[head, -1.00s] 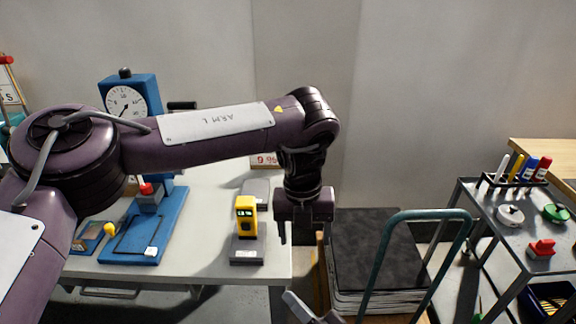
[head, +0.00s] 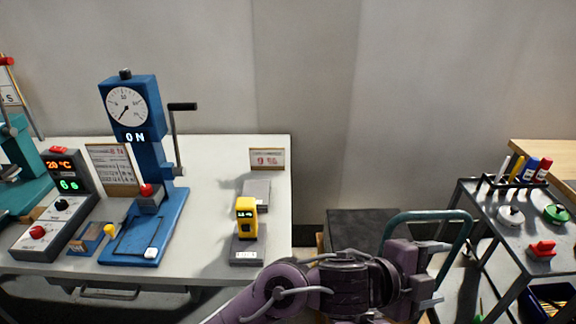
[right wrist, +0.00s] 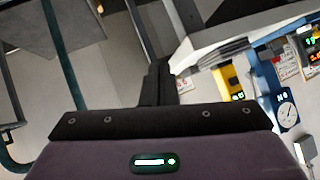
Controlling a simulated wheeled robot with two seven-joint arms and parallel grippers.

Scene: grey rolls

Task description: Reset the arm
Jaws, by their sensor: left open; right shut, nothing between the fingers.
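My left arm (head: 345,285) lies low across the bottom of the head view, coming in from the lower left. Its left gripper (head: 437,284) points right, in front of the green cart handle in the picture, with its jaws open and nothing seen between them. My right gripper (right wrist: 157,86) shows in the right wrist view with its two dark fingers together and empty. I cannot make out the right gripper clearly in the head view.
A white table (head: 222,160) holds a blue dial press (head: 146,170), a yellow device (head: 246,218) and a control box (head: 60,205). A cart with a green handle (head: 428,216) stands right of it. A grey trolley (head: 487,205) with markers stands farther right.

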